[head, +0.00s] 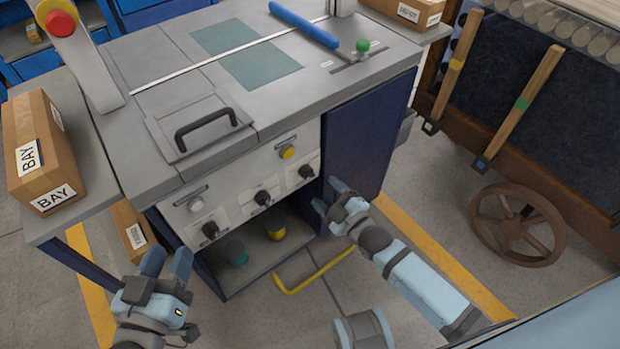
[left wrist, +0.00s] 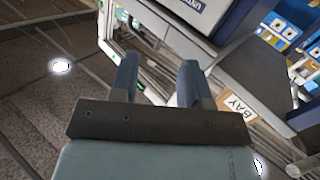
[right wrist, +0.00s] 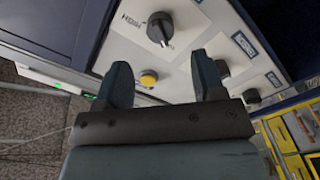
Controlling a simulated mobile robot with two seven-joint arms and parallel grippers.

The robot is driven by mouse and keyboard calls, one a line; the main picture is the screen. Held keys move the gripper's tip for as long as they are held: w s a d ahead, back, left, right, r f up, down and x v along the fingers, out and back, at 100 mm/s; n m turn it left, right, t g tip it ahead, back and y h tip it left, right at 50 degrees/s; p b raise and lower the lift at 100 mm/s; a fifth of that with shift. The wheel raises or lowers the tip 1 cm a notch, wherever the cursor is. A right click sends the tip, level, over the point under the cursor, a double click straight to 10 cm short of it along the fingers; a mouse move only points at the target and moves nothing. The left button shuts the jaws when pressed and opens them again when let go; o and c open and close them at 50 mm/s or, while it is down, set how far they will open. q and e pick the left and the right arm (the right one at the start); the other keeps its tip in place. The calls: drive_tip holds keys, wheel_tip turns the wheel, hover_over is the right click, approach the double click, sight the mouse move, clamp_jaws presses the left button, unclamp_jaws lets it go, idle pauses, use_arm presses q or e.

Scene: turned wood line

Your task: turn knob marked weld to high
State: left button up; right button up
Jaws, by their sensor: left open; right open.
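The white front panel (head: 238,190) carries three black knobs: a right knob (head: 306,171), a middle knob (head: 262,197) and a left knob (head: 210,230). Their labels are too small to read in the head view, so I cannot tell which is marked weld. My right gripper (head: 326,195) is open and empty, just in front of the panel's right end. In the right wrist view the nearest knob (right wrist: 160,28) lies beyond the gap between its fingers, beside lettering that looks like "HIGH". My left gripper (head: 167,260) is open and empty, low at the front left.
A yellow button (head: 288,152) and a pale button (head: 195,204) sit above the knobs. An open shelf below holds a green item (head: 236,252) and a yellow item (head: 275,230). A BAY box (head: 40,150) stands at left.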

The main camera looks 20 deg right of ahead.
sight(311, 177)
drive_tip(key=b+x, duration=0.1)
drive_tip(key=x, duration=0.5)
drive_tip(key=shift+w+a, duration=0.1)
drive_tip(key=shift+w, duration=0.2)
use_arm(q)
drive_tip(key=r, duration=0.1)
drive_tip(key=d+r+t+h, duration=0.1)
drive_tip(key=r, duration=0.1)
drive_tip(key=shift+s+r+t+h, duration=0.1)
drive_tip(key=shift+r+t+h, duration=0.1)
drive_tip(key=shift+t+h, duration=0.1)
use_arm(e)
drive_tip(key=shift+w, duration=0.2)
drive_tip(key=c, duration=0.9)
